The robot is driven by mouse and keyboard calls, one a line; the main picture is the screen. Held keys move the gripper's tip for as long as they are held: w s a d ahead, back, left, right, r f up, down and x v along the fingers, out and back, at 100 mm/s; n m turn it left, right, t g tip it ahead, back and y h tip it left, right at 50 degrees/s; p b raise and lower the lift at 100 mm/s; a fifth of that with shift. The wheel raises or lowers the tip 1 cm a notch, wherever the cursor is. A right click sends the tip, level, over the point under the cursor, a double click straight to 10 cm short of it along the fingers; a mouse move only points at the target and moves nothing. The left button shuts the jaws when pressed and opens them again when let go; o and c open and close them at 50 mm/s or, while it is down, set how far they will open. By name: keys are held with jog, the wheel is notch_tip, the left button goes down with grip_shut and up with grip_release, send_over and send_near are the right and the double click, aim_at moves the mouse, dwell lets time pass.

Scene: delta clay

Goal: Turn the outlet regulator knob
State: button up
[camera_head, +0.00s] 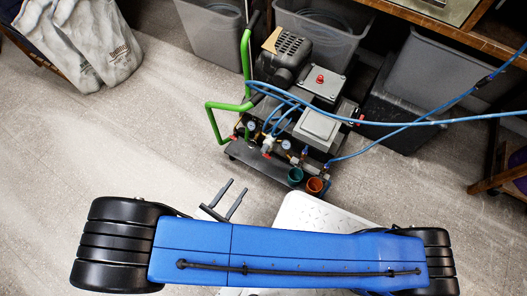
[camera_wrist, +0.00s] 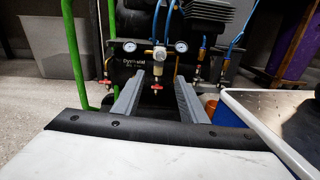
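The compressor (camera_head: 300,110) stands on the floor with a green tube handle (camera_head: 226,107). Its front has a white regulator body (camera_wrist: 160,53) between two round gauges, the left gauge (camera_wrist: 130,46) and the right gauge (camera_wrist: 181,46). A small red valve handle (camera_wrist: 155,87) sits below it. More red handles show at both sides. I cannot tell for certain which part is the outlet regulator knob. My gripper (camera_head: 232,188) is open and empty, in front of the compressor and apart from it. In the wrist view its two fingers (camera_wrist: 158,84) point towards the regulator, one on each side.
Blue hoses (camera_head: 430,123) run from the compressor to the right. A green cup (camera_head: 295,175) and an orange cup (camera_head: 315,185) are at its front right corner. Grey bins (camera_head: 215,35) stand behind. Grey sacks (camera_head: 85,40) lie far left. Floor left of the compressor is clear.

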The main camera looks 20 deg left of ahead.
aim_at(263, 152)
jog(key=w, duration=0.5)
jog(key=w+d, duration=0.1)
jog(key=w, duration=0.5)
jog(key=w+d, duration=0.1)
jog(key=w, duration=0.5)
jog(key=shift+d, duration=0.2)
grip_shut()
